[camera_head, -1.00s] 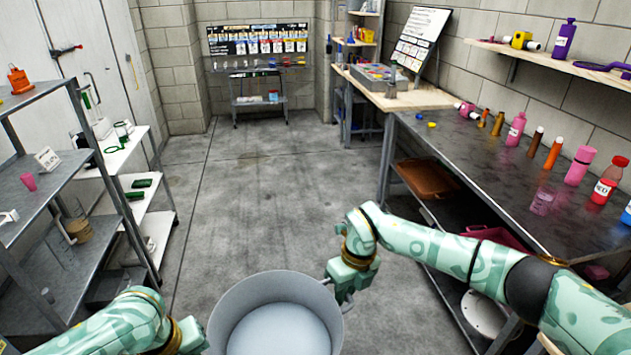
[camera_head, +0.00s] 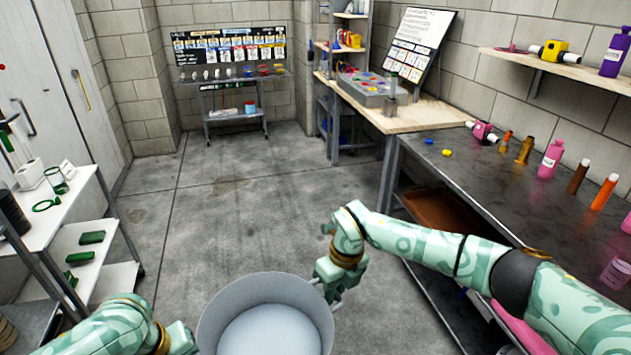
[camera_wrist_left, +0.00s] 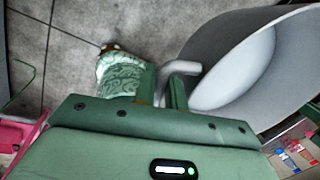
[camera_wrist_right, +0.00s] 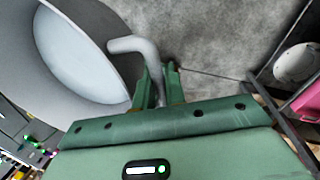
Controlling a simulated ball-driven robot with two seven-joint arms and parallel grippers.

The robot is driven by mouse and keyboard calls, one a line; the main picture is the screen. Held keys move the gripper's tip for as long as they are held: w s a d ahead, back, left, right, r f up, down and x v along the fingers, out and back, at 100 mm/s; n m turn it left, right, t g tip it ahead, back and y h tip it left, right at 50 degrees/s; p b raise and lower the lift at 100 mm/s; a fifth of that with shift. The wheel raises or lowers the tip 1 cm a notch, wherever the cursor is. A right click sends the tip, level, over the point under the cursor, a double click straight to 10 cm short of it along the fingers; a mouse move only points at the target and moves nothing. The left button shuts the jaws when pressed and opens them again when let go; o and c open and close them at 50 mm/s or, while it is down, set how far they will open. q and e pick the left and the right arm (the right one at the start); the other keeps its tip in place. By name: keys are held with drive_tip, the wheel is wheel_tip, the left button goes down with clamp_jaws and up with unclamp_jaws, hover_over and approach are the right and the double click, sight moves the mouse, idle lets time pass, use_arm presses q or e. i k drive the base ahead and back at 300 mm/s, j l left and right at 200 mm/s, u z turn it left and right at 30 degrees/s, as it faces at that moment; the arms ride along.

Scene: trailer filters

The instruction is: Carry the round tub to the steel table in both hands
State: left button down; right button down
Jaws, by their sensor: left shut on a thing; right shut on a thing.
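The round tub (camera_head: 236,297) is grey, wide and open-topped. It shows at the bottom of the head view, in front of me above the floor, and looks empty. My right gripper (camera_head: 331,290) is shut on the tub's bent right handle (camera_wrist_right: 135,44). My left gripper (camera_wrist_left: 163,88) is shut on the opposite handle (camera_wrist_left: 182,67); in the head view it is partly cut off at the bottom edge. The tub's near side is out of the head view. The steel table (camera_head: 478,185) has a dark metal top and runs along the right wall.
Bottles, including a pink one (camera_head: 550,158), and small parts stand on the steel table. A wooden bench (camera_head: 430,114) adjoins its far end. A white shelf unit (camera_head: 93,262) stands at left. A trolley (camera_head: 234,112) stands at the back. The floor (camera_head: 240,205) between is clear.

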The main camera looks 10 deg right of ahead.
sight(515, 199)
drive_tip(key=i+z, duration=0.2)
drive_tip(key=i, duration=0.45)
drive_tip(key=i+j+z, duration=0.15)
drive_tip(key=i, duration=0.55)
drive_tip(key=i+z, duration=0.25)
drive_tip(key=z, duration=0.25)
drive_tip(key=i+z, duration=0.25)
drive_tip(key=z, duration=0.25)
drive_tip(key=i+z, duration=0.1)
drive_tip(key=z, duration=0.25)
drive_tip(key=i+l+z, duration=0.1)
drive_tip(key=z, duration=0.3)
drive_tip(key=i+z, duration=0.1)
drive_tip(key=z, duration=0.25)
